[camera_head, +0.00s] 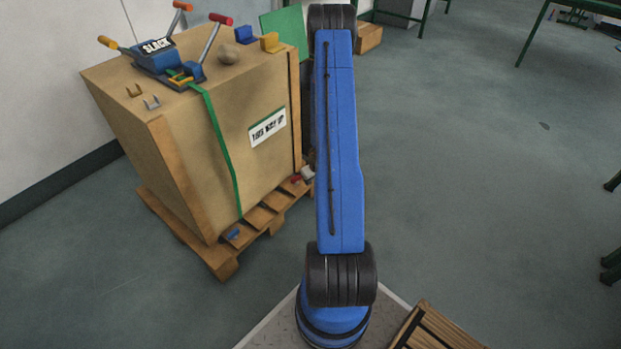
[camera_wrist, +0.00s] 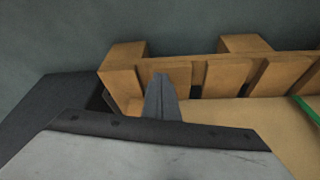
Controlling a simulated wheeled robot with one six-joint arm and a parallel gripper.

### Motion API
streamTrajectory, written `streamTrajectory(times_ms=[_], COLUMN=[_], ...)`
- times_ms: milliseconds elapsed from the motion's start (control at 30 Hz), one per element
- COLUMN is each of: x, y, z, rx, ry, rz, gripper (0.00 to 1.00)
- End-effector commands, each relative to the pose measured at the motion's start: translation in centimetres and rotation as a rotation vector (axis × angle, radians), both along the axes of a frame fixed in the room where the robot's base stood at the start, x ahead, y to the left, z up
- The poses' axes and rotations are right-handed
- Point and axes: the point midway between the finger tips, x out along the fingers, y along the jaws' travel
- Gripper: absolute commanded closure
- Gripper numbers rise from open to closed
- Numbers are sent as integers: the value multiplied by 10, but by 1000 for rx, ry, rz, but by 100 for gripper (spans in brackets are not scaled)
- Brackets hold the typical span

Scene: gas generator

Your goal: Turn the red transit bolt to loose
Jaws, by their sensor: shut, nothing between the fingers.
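A small red part with a pale part beside it (camera_head: 297,179) shows low at the right end of the pallet, just left of my blue arm in the head view. It may be the red transit bolt, but it is too small to tell its setting. No red part shows in the wrist view. My gripper (camera_wrist: 160,78) is shut and empty in the wrist view, its grey fingers in front of the pallet's wooden slats. I cannot tell whether it touches them. In the head view my arm hides the gripper.
A wooden crate (camera_head: 228,139) stands on a pallet (camera_head: 218,262), crossed by a green strap (camera_head: 222,150). On top is a blue ratchet (camera_head: 165,62) labelled SLACK, with red- and yellow-tipped levers. A slatted wooden piece (camera_head: 432,330) lies lower right.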

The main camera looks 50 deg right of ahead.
Motion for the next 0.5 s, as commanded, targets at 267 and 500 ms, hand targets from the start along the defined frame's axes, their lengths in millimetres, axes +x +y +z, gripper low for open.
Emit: streamTrajectory(times_ms=[267, 500], x=[24, 46], y=[-4, -8], z=[-25, -25], rx=[-1, 0], ry=[-2, 0], rz=[3, 0], gripper=[100, 100])
